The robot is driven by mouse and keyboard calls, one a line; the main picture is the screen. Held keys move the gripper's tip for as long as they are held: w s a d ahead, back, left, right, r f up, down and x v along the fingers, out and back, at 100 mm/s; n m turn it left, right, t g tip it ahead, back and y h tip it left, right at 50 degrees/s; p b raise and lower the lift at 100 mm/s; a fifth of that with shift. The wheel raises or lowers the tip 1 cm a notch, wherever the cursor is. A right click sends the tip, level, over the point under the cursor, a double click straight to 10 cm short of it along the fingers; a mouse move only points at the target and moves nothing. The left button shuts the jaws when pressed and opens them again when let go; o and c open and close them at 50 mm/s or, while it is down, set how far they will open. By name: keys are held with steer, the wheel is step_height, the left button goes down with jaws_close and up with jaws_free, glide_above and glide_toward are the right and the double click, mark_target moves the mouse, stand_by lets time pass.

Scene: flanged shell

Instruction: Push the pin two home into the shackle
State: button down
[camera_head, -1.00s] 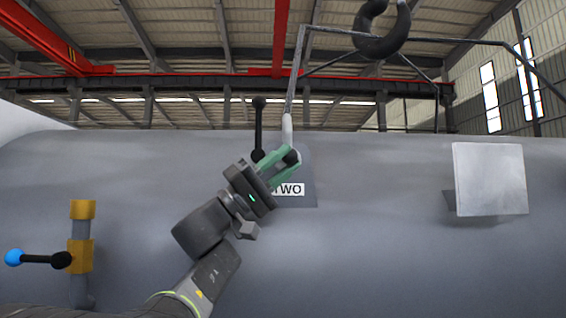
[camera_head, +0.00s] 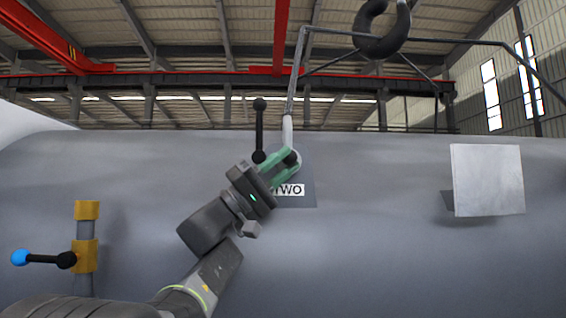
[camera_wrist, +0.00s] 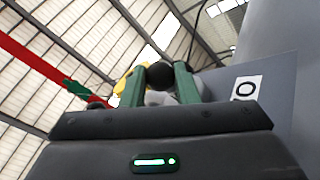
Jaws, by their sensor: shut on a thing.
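My gripper (camera_head: 291,160) has green fingers and reaches up and right to the lug beside the TWO label (camera_head: 290,190). It is shut on a dark rounded piece, which I take to be the head of pin two (camera_wrist: 160,75); in the wrist view this is a black ball between the green fingers. The pin's shank is hidden, so how deep it sits cannot be told. The pale grey shackle (camera_head: 287,130) stands just above the fingers, at the lower end of a sling leg. A pale part of it shows behind the fingers in the wrist view.
A black ball-ended lever (camera_head: 260,130) stands upright close to the left of the fingers. A yellow fitting with a blue-knobbed lever (camera_head: 40,258) is at far left. A square plate (camera_head: 488,180) juts out at right. A dark hook (camera_head: 383,30) hangs above with sling legs.

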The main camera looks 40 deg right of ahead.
steer(key=shift+r, duration=0.4)
steer(key=c, duration=1)
jaws_free()
steer(key=shift+w, duration=0.1)
steer(key=shift+c, duration=0.2)
steer(key=shift+f, duration=0.15)
